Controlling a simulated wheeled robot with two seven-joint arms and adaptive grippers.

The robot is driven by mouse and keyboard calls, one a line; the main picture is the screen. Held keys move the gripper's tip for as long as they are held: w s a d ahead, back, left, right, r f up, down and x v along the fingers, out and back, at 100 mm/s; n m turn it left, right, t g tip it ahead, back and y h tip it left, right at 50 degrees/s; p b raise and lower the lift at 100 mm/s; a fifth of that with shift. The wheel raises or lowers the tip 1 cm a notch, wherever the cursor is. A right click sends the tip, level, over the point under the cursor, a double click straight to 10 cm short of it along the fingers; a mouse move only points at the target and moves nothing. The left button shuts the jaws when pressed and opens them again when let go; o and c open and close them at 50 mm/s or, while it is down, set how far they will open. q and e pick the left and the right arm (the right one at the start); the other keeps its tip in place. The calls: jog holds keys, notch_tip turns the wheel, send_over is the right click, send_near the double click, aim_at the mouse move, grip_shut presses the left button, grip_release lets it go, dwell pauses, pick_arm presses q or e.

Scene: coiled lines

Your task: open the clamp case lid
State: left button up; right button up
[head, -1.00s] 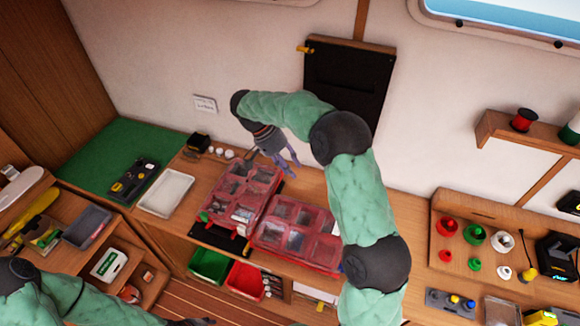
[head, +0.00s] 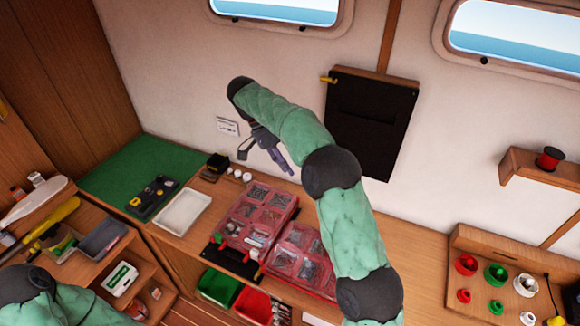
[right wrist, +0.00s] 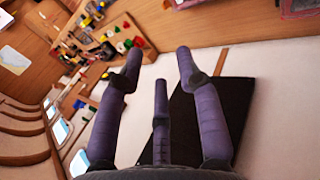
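Two red cases with clear, compartmented tops stand side by side on the wooden bench. The left case (head: 262,207) shows several small parts inside, and the right case (head: 292,262) lies partly behind my right arm. I cannot tell which is the clamp case, or surely whether either lid is raised. My right gripper (head: 282,160) is empty, above and behind the left case near the wall, and apart from it. In the right wrist view its purple fingers (right wrist: 160,70) are spread open. My left arm shows at the lower left, but its gripper is out of view.
A white tray (head: 183,212) and a black tool tray (head: 153,196) lie left of the cases. Green (head: 218,287) and red (head: 252,304) bins sit below the bench front. A black wall panel (head: 370,125) hangs behind my right arm. A pegboard with coloured spools (head: 467,264) stands at right.

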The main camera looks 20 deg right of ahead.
dwell(0.3)
jog(key=s+a+f+n+t+y, duration=0.1)
jog(key=s+a+f+n+y, duration=0.15)
jog(key=f, duration=0.75)
jog(key=s+a+f+n+y, duration=0.1)
jog(key=a+f+n, duration=0.15)
jog(key=f, duration=0.85)
jog(key=s+a+f+n+t+y, duration=0.1)
jog(key=s+a+f, duration=0.15)
jog(key=f, duration=0.75)
jog(key=s+a+f+n+y, duration=0.1)
jog(key=s+a+f+y, duration=0.3)
jog(key=s+f, duration=0.55)
jog(key=s+a+f+t, duration=0.2)
jog(key=s, duration=0.5)
jog(key=s+a+f+t, duration=0.1)
jog(key=s+f, duration=0.1)
jog(key=s, duration=0.5)
notch_tip(320, 180, down, 22)
jog(key=w+a+b, duration=0.2)
jog(key=b, duration=2.1)
jog(key=shift+r+n, duration=0.25)
jog(key=shift+n, duration=0.05)
